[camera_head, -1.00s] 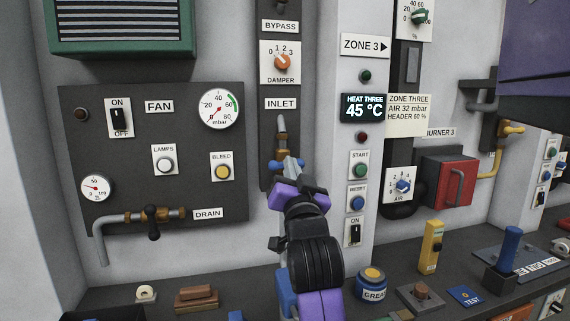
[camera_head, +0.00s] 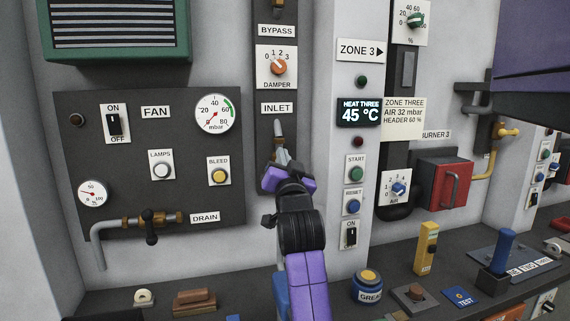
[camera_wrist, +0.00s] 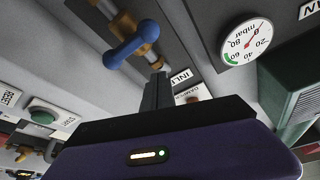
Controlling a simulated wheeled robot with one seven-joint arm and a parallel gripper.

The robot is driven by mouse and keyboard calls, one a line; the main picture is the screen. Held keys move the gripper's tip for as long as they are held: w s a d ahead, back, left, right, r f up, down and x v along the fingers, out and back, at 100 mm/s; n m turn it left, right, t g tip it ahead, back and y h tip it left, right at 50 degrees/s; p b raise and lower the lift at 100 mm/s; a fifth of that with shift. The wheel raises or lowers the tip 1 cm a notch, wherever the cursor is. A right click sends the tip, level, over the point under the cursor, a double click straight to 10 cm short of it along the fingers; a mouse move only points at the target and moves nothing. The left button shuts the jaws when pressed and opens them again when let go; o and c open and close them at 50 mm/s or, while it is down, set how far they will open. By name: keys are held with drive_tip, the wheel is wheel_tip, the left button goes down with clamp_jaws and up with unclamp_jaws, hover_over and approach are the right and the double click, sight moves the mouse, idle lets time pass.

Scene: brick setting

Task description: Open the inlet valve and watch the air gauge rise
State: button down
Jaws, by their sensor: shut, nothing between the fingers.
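The inlet valve is on a dark strip under the INLET label (camera_head: 277,108); its grey pipe (camera_head: 278,128) shows above my gripper (camera_head: 283,158), which hides most of the valve body. In the wrist view the blue lever (camera_wrist: 131,45) lies across the pipe and brass body. My gripper (camera_wrist: 157,92) is shut and empty, beside the lever, with a visible gap in that view. The air gauge (camera_head: 214,114), marked mbar, is left of the valve; its needle points lower left, near 0. It also shows upside down in the wrist view (camera_wrist: 245,42).
Left of the valve are the BLEED button (camera_head: 219,174) and the drain valve (camera_head: 150,224). The damper knob (camera_head: 278,67) is above. START (camera_head: 355,174) and RESET (camera_head: 352,207) buttons are on the right. A grease tin (camera_head: 368,286) stands on the ledge below.

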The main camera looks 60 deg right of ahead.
drive_tip(key=shift+w+d+f, duration=0.2)
drive_tip(key=shift+w+f, duration=0.35)
drive_tip(key=shift+f, duration=0.25)
drive_tip(key=shift+w+d+f, duration=0.15)
drive_tip(key=shift+w+f, duration=0.4)
drive_tip(key=shift+f, duration=0.2)
drive_tip(key=shift+w+f, duration=0.1)
drive_tip(key=shift+w, duration=0.05)
